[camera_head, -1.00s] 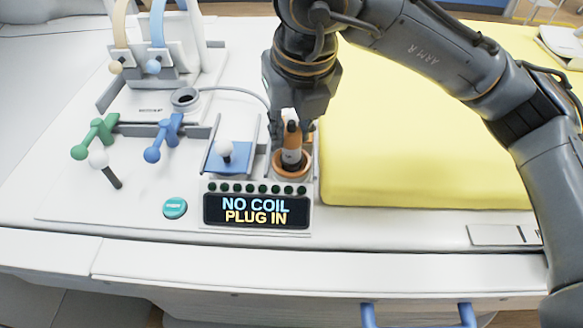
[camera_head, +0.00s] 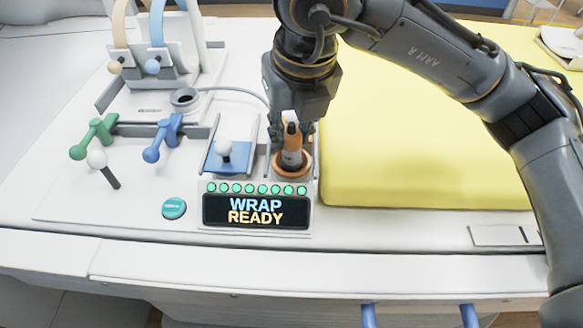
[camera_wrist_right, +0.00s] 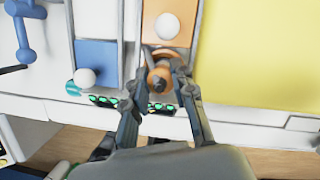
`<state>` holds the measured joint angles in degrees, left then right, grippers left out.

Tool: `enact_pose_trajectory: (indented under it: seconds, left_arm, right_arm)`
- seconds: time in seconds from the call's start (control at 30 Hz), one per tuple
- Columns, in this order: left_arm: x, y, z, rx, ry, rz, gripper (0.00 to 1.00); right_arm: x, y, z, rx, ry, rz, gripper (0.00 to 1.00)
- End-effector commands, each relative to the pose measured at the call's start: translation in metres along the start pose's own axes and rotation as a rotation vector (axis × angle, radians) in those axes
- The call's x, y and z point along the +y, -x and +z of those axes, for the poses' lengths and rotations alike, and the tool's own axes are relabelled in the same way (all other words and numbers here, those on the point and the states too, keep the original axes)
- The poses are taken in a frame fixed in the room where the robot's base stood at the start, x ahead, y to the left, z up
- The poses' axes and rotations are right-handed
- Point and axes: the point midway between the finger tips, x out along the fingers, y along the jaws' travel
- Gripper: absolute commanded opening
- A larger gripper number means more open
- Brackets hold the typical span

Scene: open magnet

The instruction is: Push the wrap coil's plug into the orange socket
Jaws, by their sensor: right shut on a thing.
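The wrap coil's plug (camera_head: 292,148), orange with a pale band, stands upright in the round orange socket (camera_head: 293,172) in the head view. My right gripper (camera_head: 292,128) is shut on the plug from above; the right wrist view shows its fingers (camera_wrist_right: 158,78) on either side of the plug (camera_wrist_right: 158,75). A grey cable (camera_head: 238,91) runs from behind the gripper toward a round grey ring. The display (camera_head: 257,211) reads "WRAP READY", with a row of green lights lit above it. My left gripper is not in view.
A blue slide with a white knob (camera_head: 223,149) is just left of the socket. Green (camera_head: 93,137) and blue (camera_head: 163,137) levers and a teal button (camera_head: 174,208) lie farther left. A yellow pad (camera_head: 420,150) is on the right.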

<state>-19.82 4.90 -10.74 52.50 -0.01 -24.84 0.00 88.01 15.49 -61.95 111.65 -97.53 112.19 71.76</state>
Motion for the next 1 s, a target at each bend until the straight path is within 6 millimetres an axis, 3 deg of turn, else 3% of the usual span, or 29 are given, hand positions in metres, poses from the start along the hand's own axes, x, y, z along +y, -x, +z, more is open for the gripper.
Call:
enact_pose_trajectory:
  seconds: [0.17, 0.2, 0.33, 0.67, 1.0]
  left_arm:
    - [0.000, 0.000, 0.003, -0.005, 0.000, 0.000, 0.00]
    - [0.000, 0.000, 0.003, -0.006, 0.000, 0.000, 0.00]
    - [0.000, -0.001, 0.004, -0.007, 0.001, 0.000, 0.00]
    - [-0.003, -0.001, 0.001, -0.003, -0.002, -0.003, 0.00]
    - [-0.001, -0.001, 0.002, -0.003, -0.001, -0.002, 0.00]
  right_arm:
    - [0.000, 0.000, 0.000, 0.000, 0.000, 0.000, 0.00]
    - [0.000, 0.000, 0.000, 0.000, 0.000, 0.000, 0.27]
    - [0.000, 0.000, 0.000, 0.000, 0.000, 0.000, 0.52]
    - [0.000, 0.002, 0.000, -0.001, 0.000, 0.000, 0.52]
    - [0.000, 0.046, 0.001, -0.004, -0.001, 0.000, 0.52]
